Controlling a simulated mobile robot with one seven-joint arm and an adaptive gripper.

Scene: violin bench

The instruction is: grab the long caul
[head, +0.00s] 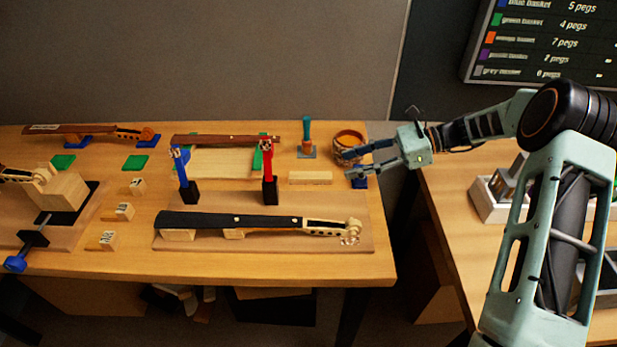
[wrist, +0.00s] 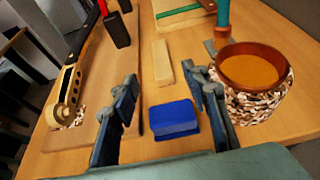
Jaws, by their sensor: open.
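A plain pale wooden bar (head: 310,178), which looks like the long caul, lies flat on the bench behind the dark fingerboard. It also shows in the wrist view (wrist: 162,63), beyond my fingertips and pointing away from me. My gripper (head: 348,164) is open and empty above the bench's right end, to the right of the bar. In the wrist view the open fingers (wrist: 165,85) frame a blue block (wrist: 174,118), and the bar lies past them, apart from both. Nothing hides the bar.
A speckled round pot (wrist: 258,85) stands close beside my right finger in the wrist view. A violin neck with a dark fingerboard (head: 230,220) lies on a board in front. A red-topped clamp (head: 268,175) and a teal-handled tool (head: 307,135) stand near the bar.

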